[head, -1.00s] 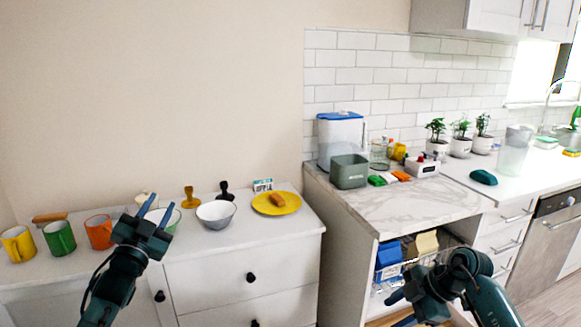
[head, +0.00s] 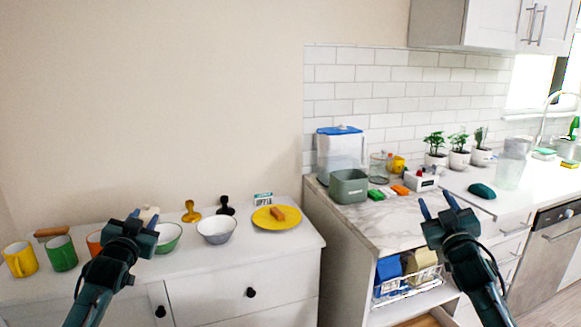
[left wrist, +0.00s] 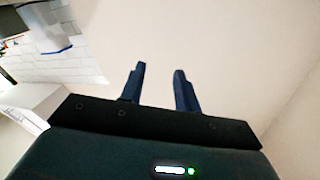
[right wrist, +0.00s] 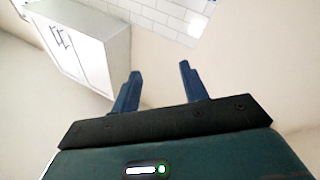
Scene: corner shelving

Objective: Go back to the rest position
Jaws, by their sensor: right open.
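My left gripper (head: 143,217) is raised in front of the white dresser at the left, in front of the orange mug and a green bowl. In the left wrist view its two fingers (left wrist: 160,88) stand apart with nothing between them. My right gripper (head: 440,207) is raised in front of the marble-topped counter, fingers pointing up. In the right wrist view its fingers (right wrist: 160,85) are apart and empty, with wall and a cabinet behind.
The dresser top (head: 290,240) holds mugs, bowls and a yellow plate (head: 268,222). The counter holds a grey-green bin (head: 348,187), a blue-lidded container (head: 340,150) and potted plants. A wire basket (head: 390,287) with blue and yellow items stands on the shelf below.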

